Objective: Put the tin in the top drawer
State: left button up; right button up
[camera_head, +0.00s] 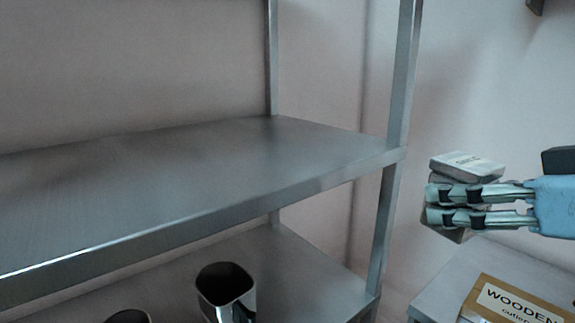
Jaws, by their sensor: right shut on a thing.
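A small grey tin (466,164) with a pale label on its lid shows at the right of the head view. My right gripper (440,206) reaches in from the right edge and is shut on the tin. The fingers hide much of the tin's side; its lid shows above them and a brownish lower part shows below. The tin is held in the air, above and to the left of a box on a grey surface. My left gripper is not in view. No drawer can be made out.
A bare metal shelf (200,185) with an upright post (403,80) stands left of the tin. A shiny metal container (226,290) and a dark round rim (128,317) are below it.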

notch_tip(320, 180, down, 25)
jog(key=b, duration=2.2)
jog(key=shift+w+r+b, duration=0.2)
jog(key=shift+b, duration=0.2)
jog(key=shift+d, duration=0.1)
